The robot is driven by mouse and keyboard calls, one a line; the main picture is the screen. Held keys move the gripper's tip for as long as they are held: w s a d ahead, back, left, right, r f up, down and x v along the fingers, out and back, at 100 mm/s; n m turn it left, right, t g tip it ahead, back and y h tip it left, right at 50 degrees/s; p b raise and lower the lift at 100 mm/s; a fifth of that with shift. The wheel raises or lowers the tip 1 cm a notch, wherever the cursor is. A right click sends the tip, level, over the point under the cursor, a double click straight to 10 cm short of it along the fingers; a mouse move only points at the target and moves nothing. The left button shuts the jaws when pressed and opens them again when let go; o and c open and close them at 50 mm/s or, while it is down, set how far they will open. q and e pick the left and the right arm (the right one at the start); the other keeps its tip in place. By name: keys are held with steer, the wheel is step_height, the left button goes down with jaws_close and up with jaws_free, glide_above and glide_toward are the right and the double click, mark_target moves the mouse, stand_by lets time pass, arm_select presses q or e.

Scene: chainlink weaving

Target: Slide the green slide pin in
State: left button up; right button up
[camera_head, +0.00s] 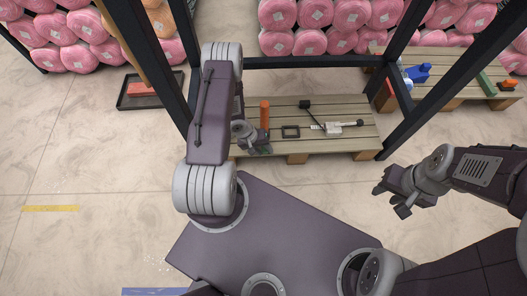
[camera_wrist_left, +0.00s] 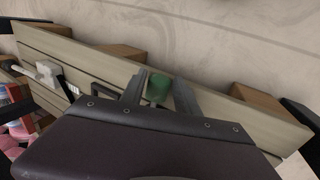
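The left wrist view shows a green block-like piece (camera_wrist_left: 158,88), seemingly the slide pin, between the two fingers of my left gripper (camera_wrist_left: 160,92). It lies close to both fingers; whether they grip it is unclear. In the head view my left gripper (camera_head: 257,142) is low over the left part of the wooden pallet (camera_head: 300,142), beside an upright orange cylinder (camera_head: 265,114). I cannot make out the green piece there. My right gripper (camera_head: 390,195) is off to the right above bare floor, with its fingers apart and nothing between them.
A dark square frame (camera_head: 290,132) and a white-and-black tool (camera_head: 335,128) lie on the pallet. Dark posts (camera_head: 400,118) stand around it. A second pallet (camera_head: 440,97) at right holds blue (camera_head: 418,74) and green (camera_head: 487,83) pieces. A dark tray (camera_head: 128,101) lies at left.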

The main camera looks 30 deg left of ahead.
arm_select(q)
jaws_close()
stand_by(1.4)
